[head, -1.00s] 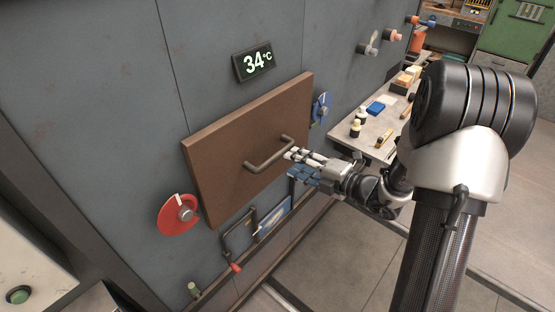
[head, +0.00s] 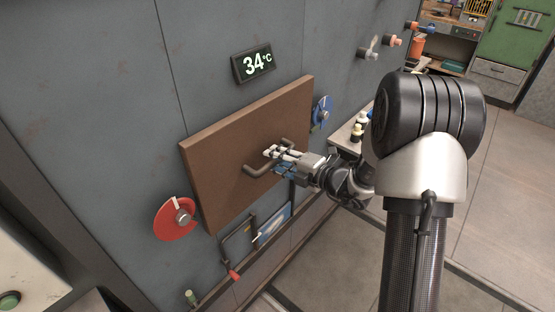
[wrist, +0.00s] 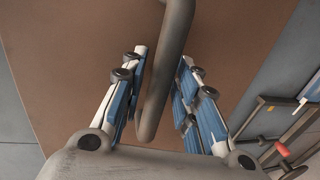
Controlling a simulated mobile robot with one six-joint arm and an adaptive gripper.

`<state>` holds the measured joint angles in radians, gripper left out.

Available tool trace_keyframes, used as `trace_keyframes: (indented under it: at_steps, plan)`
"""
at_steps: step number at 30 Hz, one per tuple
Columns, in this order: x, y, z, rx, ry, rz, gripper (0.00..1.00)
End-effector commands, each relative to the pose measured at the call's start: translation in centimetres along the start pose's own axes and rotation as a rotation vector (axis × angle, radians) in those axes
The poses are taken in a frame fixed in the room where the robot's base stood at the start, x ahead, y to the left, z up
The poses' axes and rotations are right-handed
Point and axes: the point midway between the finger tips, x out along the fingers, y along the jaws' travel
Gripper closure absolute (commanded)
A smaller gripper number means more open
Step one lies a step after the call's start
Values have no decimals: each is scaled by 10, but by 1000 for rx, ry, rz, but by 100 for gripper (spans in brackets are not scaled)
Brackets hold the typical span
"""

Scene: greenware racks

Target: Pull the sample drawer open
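The sample drawer has a brown front panel (head: 225,150) set on the grey wall, under a display reading 34 °C. Its grey bar handle (head: 257,170) runs across the panel's middle. My gripper (head: 276,156) is at the handle, to the right of its middle. In the wrist view the handle (wrist: 165,75) passes between the two open fingers of my gripper (wrist: 165,90), with a gap visible on both sides. The fingers are not closed on it. In the head view the gripper hides part of the handle. I cannot see the drawer standing open.
A red dial (head: 176,219) is at the panel's lower left and a blue dial (head: 321,113) at its right. Below hang framed tools with a red handle (head: 234,274). Floor is clear at right.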

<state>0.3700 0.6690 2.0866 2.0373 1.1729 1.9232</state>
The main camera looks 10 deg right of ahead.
Motion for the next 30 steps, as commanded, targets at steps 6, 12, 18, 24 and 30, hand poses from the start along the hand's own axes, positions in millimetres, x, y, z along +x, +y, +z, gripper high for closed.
trace_keyframes:
  at_steps: [6,12,18,24,30]
  plan:
    - [0,0,0,0,0,0,89]
    - [0,0,0,0,0,0,100]
    - [0,0,0,0,0,0,100]
    - [0,0,0,0,0,0,100]
    - [-8,-1,1,2,-2,-1,100]
